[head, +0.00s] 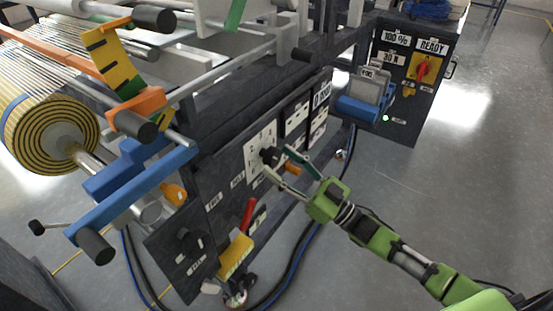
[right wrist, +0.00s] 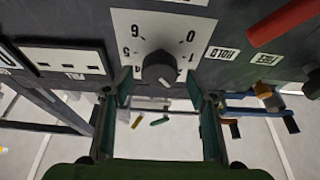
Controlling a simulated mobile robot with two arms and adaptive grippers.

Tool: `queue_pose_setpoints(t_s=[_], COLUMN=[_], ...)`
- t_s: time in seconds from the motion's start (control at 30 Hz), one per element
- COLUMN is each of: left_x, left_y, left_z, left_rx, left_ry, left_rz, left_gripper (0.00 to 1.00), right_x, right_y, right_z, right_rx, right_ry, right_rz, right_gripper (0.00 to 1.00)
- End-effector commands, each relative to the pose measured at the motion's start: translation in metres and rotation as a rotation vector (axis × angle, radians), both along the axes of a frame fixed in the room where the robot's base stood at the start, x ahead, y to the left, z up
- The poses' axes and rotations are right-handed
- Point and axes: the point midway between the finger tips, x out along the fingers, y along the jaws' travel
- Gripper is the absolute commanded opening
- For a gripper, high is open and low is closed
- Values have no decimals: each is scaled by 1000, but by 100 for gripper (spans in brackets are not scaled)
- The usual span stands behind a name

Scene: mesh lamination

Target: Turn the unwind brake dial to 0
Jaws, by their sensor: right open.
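The unwind brake dial (head: 269,155) is a round black knob on a white numbered plate (head: 252,157) on the dark machine front. In the right wrist view the dial (right wrist: 158,69) sits at the middle of its plate (right wrist: 140,25), with 0, 1, 5 and 6 readable around it. A short pale mark shows on the knob, but I cannot tell exactly which number it points at. My right gripper (head: 280,163) is open, its fingers (right wrist: 160,83) on either side of the dial with gaps. My left gripper is not in view.
A red handle (head: 248,215) and a yellow part (head: 236,256) stick out below the dial plate. A control box with a red switch (head: 423,68) stands at the back right. Blue hoses (head: 302,250) run along the floor. The floor to the right is open.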

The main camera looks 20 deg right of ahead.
Motion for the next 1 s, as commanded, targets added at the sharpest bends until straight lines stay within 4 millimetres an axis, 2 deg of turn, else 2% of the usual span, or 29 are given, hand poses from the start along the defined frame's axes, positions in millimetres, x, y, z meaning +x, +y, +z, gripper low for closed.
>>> queue_pose_setpoints(t_s=[0.2, 0.5, 0.53, 0.67, 1.0], left_x=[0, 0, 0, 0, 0], left_y=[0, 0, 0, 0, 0], left_z=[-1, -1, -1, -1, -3], left_rx=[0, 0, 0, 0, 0], left_ry=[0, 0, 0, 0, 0], left_rz=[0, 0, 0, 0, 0], left_gripper=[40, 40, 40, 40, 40], right_x=[14, 16, 16, 16, 16], right_y=[11, 12, 12, 12, 12], right_z=[7, 8, 8, 8, 7], right_rx=[1, 0, 0, 0, -21], right_ry=[1, 1, 1, 1, -14], right_rz=[-1, -1, -1, -1, -1], right_gripper=[52, 52, 47, 13, 13])
